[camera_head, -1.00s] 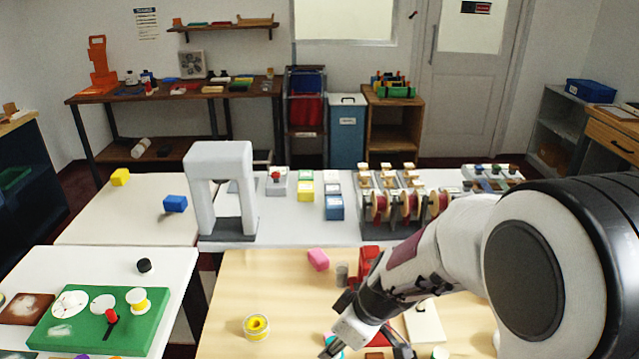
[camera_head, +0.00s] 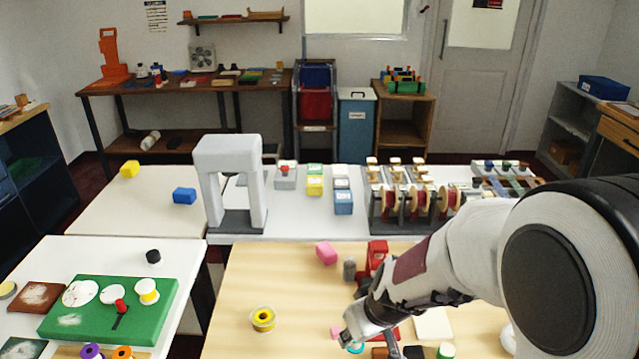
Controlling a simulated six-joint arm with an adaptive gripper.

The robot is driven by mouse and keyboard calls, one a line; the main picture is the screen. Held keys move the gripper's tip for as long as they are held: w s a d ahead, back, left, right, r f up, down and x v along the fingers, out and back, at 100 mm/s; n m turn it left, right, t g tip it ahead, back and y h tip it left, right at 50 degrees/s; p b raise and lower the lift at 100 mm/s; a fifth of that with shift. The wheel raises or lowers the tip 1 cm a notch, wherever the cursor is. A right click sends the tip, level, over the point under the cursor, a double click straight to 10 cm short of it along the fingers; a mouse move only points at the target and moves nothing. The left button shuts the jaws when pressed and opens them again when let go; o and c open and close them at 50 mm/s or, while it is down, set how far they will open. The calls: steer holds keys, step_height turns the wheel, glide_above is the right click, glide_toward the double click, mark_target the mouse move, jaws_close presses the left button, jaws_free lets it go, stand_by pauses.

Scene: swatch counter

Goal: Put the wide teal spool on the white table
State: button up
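A teal spool (camera_head: 355,348) shows only as a small piece at the bottom of the view, on the pale wooden table (camera_head: 235,300). My gripper (camera_head: 371,345) is low over this table, right by the teal spool, with its fingers spread apart. One finger covers part of the spool, and I cannot tell whether they touch. A white table (camera_head: 100,252) stands at the front left, carrying a green board (camera_head: 75,323). Another white-topped table (camera_head: 290,225) stands behind the wooden one.
A yellow spool (camera_head: 262,319), a pink block (camera_head: 326,252) and a red item (camera_head: 377,252) lie on the wooden table. The green board holds white discs and a yellow-white spool (camera_head: 147,291). Purple (camera_head: 91,352) and orange (camera_head: 123,353) spools sit before it. A grey arch (camera_head: 228,180) stands behind.

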steer(key=w+d+r+m+h, duration=0.1)
steer(key=w+d+m+h, duration=0.1)
steer(key=d+m, duration=0.3)
steer(key=w+d, duration=0.1)
steer(key=d, duration=0.3)
steer(key=shift+d+t, duration=0.3)
steer(key=shift+d, duration=0.1)
stand_by(0.6)
stand_by(0.8)
steer(key=w+d+m+h, duration=0.1)
steer(key=w+d+m, duration=0.1)
steer(key=d, duration=0.9)
steer(key=w+d+m, duration=0.3)
steer(key=w+d, duration=0.2)
steer(key=d, duration=0.7)
steer(key=shift+w+h, duration=0.3)
steer(key=shift+h, duration=0.1)
steer(key=shift+f, duration=0.1)
